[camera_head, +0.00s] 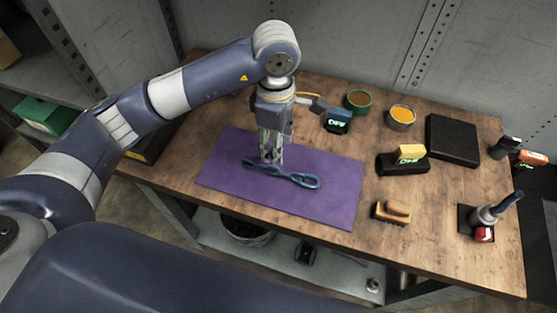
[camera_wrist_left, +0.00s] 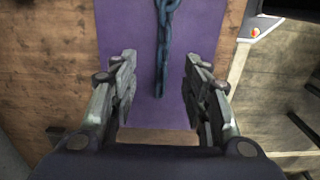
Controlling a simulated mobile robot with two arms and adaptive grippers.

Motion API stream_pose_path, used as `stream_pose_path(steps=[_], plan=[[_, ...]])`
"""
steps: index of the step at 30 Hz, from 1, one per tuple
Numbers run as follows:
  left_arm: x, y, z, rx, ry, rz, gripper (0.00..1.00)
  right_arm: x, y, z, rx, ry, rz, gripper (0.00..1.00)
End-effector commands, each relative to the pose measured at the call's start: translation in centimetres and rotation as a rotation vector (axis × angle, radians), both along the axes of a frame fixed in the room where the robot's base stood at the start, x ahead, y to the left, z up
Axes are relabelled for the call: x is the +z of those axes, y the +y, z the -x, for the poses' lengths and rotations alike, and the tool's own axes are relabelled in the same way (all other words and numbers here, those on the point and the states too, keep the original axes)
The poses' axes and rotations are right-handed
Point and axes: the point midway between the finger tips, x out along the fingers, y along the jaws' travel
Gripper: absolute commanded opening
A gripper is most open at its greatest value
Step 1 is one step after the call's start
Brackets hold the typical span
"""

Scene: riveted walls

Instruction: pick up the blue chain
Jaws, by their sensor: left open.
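The blue chain (camera_head: 291,177) lies stretched out on a purple mat (camera_head: 330,205) on the wooden table. My left gripper (camera_head: 270,158) points down over the left part of the chain in the head view. In the left wrist view the open left gripper (camera_wrist_left: 157,88) has one finger on each side of the near end of the chain (camera_wrist_left: 163,50), with gaps to both. From these views I cannot tell how high the fingertips are above the mat. The far end of the chain runs out of the top of the wrist view. My right gripper is not in view.
Right of the mat stand a black and yellow tool (camera_head: 402,160), a wooden-handled brush (camera_head: 392,211), a black case (camera_head: 452,140) and tins (camera_head: 401,117). A device with a green display (camera_head: 338,121) is behind the mat. The mat's right part is clear.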

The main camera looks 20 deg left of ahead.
Motion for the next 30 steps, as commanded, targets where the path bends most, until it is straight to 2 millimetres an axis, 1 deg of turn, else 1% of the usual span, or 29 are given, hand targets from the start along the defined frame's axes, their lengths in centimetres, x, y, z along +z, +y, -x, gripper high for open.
stream_pose_path(steps=[1,3,6,9,10,14,18,21,25,30], plan=[[-0.9,0.1,0.2,0.001,0.006,-0.001,0.43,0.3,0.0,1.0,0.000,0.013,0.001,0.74],[-2.0,0.0,0.1,0.002,0.005,0.000,0.43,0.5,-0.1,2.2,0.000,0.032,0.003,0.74],[-3.2,0.0,0.1,0.001,0.004,0.000,0.43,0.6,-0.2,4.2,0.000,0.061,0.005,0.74],[-3.8,0.0,0.1,0.001,0.001,0.001,0.43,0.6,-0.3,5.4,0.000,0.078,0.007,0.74],[-4.0,0.0,0.1,0.001,0.001,0.001,0.43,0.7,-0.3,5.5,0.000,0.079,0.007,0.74],[-5.1,0.1,0.2,0.001,0.005,0.001,0.43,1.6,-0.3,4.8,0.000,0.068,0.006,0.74],[-7.0,0.2,0.2,0.001,0.005,0.001,0.43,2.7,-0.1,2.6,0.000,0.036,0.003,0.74],[-8.4,0.2,0.1,0.001,0.003,0.002,0.43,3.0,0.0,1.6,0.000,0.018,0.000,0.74],[-9.1,0.2,0.1,0.000,0.000,0.002,0.43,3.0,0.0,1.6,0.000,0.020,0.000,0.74],[-9.1,0.2,0.1,0.000,-0.001,0.002,0.43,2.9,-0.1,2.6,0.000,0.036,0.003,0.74]])
